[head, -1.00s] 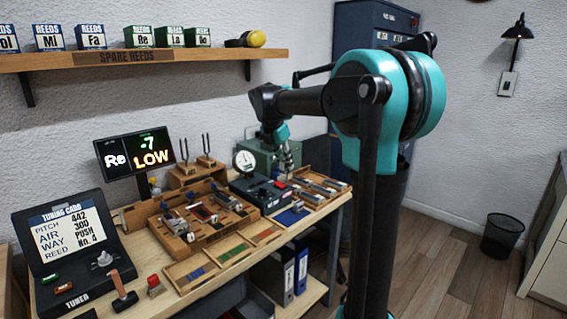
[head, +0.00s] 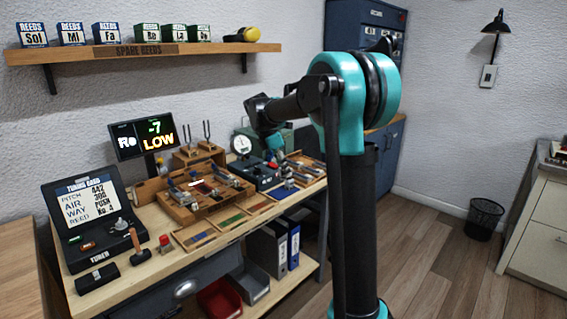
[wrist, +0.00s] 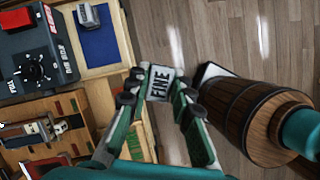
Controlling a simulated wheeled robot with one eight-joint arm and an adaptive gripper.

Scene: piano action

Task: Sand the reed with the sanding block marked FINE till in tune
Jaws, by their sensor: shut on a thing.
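My gripper (wrist: 160,92) is shut on the sanding block marked FINE (wrist: 158,83), whose white label shows between the fingers in the wrist view. In the head view the gripper is small near the bench's right part, and the block cannot be made out there. The wooden reed jig (head: 178,212) stands mid-bench with metal clamps on it; part of it shows at the left of the wrist view (wrist: 75,105). The reed itself is too small to tell apart. The tuner display (head: 143,139) reads Re, -7, LOW.
The tuner case (head: 92,215) with its tuning card stands at the bench's left. Shallow trays with coloured strips (head: 228,218) line the front edge. A dark box with a dial (wrist: 38,65) and a blue pad (wrist: 98,50) are left of my gripper in the wrist view.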

